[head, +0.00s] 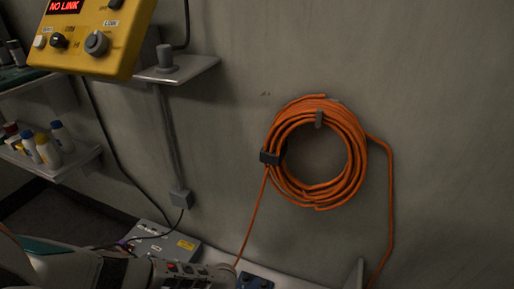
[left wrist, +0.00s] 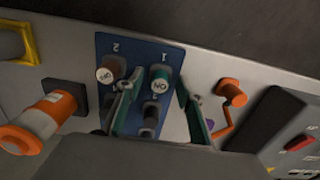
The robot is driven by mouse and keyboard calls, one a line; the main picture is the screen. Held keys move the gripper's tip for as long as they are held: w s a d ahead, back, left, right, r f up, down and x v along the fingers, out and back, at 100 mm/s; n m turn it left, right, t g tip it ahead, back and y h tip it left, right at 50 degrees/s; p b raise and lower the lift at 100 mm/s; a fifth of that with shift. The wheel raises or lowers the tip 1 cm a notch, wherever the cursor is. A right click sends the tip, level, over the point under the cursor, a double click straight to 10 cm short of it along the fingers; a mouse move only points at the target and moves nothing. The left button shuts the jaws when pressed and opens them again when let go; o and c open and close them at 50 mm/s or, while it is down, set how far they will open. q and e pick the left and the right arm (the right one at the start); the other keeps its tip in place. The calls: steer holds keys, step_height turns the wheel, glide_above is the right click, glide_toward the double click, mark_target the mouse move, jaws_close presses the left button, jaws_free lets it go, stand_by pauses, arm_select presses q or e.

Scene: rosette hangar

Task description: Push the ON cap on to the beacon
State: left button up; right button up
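My left gripper (left wrist: 159,88) is open, with one green finger on each side of the ON cap and visible gaps between fingers and cap. An orange and white cylinder (left wrist: 42,122) lies left of the panel; I cannot tell whether it is the beacon. My left arm enters low in the head view, its fingertips unseen. My right gripper is out of view.
An orange crank-shaped part (left wrist: 229,100) and a dark block (left wrist: 268,112) are right of the panel. In the head view, a yellow box (head: 100,20) reads NO LINK, an orange cable coil (head: 350,140) hangs on the wall, and a grey box (head: 160,243) stands below.

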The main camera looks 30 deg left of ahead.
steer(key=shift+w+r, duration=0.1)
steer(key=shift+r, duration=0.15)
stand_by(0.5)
arm_select(q)
jaws_close()
